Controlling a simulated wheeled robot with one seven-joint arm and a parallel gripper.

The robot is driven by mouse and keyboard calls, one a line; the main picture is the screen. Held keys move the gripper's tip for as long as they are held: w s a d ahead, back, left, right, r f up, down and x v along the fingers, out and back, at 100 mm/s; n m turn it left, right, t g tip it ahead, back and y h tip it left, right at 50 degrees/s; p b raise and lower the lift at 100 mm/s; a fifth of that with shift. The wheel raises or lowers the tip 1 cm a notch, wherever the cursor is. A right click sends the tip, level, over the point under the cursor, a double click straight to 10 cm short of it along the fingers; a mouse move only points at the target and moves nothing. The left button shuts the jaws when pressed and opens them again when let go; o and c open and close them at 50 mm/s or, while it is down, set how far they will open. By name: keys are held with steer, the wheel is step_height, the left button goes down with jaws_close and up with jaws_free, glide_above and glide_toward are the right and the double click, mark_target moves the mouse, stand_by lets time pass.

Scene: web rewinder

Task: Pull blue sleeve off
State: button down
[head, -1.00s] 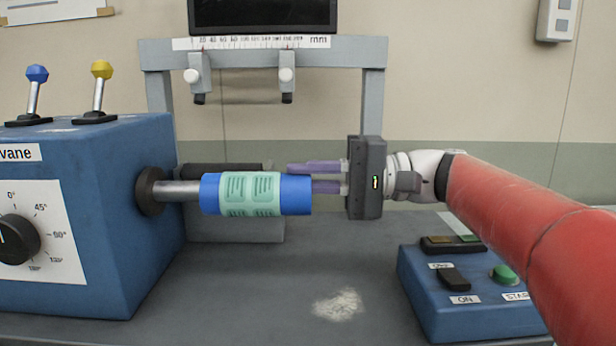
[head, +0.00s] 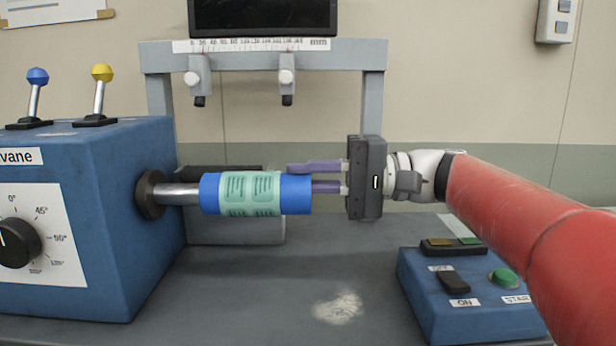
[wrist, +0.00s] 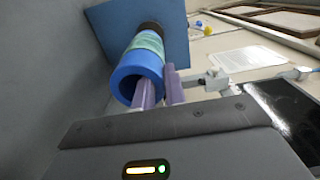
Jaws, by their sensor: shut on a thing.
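The blue sleeve (head: 296,196), with a pale green printed band (head: 250,194) around it, sits level on the metal spindle (head: 177,193) of the blue machine. A stretch of bare spindle shows between the sleeve and the dark collar (head: 149,194). My gripper (head: 304,177) comes in from the right at the sleeve's free end. In the wrist view, one purple finger goes into the open bore of the sleeve (wrist: 125,82) and the other lies along its outside, so my gripper (wrist: 159,83) is shut on the sleeve wall. The inner fingertip is hidden in the bore.
A grey frame (head: 373,90) with a ruler and two clamps stands behind the sleeve. A grey block with a dark roller (head: 240,230) is just behind it. A blue switch box (head: 430,295) stands at front right. The bench below is clear.

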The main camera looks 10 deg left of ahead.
steer(key=p+v, duration=0.2)
steer(key=v, duration=1.2)
stand_by(0.7)
steer(key=shift+r, duration=0.1)
